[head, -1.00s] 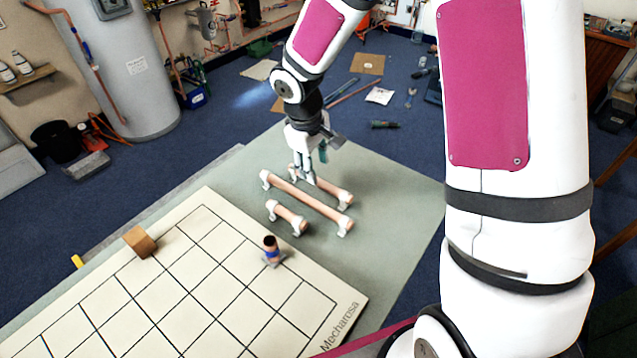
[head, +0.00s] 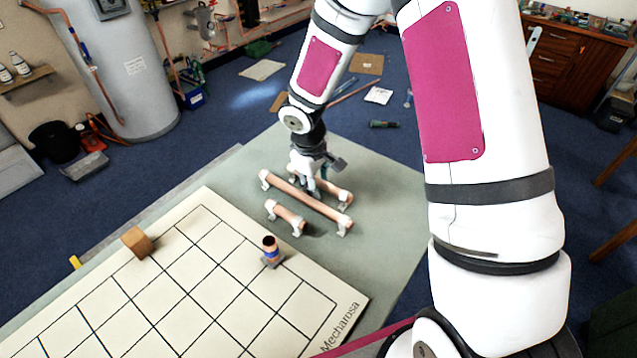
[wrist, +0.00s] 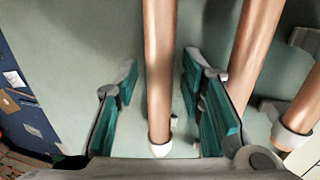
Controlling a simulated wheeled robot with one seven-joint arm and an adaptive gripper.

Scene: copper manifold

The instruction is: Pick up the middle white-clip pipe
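Three copper pipes with white end clips lie side by side on the grey-green mat. The long pipe (head: 312,203) is the middle one by position. A short pipe (head: 289,216) lies in front of it. The back pipe (head: 337,191) looks between them in length and is partly hidden by my gripper (head: 314,188). In the wrist view, my open gripper (wrist: 163,110) has one teal-padded finger on each side of the back pipe (wrist: 158,65), with gaps showing. The long pipe (wrist: 255,55) passes close outside the right finger.
A cream gridded board (head: 200,280) covers the front left of the mat (head: 385,220). On it stand a wooden block (head: 138,242) and a small copper-and-blue fitting (head: 271,252). The mat right of the pipes is clear.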

